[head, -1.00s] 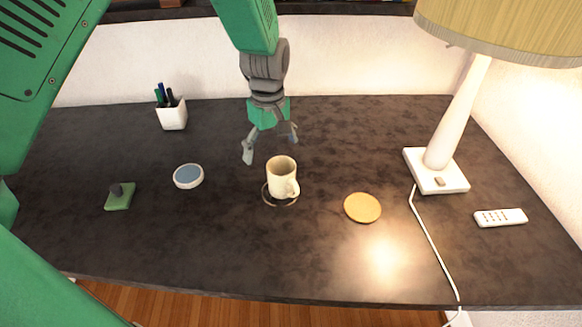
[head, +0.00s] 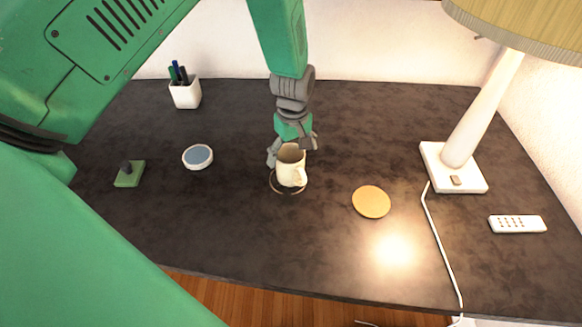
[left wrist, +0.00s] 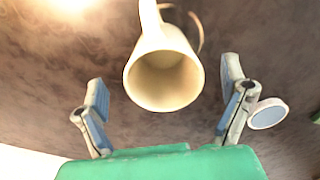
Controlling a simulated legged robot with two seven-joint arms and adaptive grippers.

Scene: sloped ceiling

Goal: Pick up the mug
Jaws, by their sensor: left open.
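In the left wrist view the gripper (left wrist: 163,105) is open, and the mug (left wrist: 165,75) shows between the two fingers with a gap on each side. The mug looks empty. My right gripper is in neither view.
A yellow disc (head: 371,202) lies right of the mug. A lamp (head: 455,165) with a trailing cord and a white remote (head: 517,224) are farther right.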

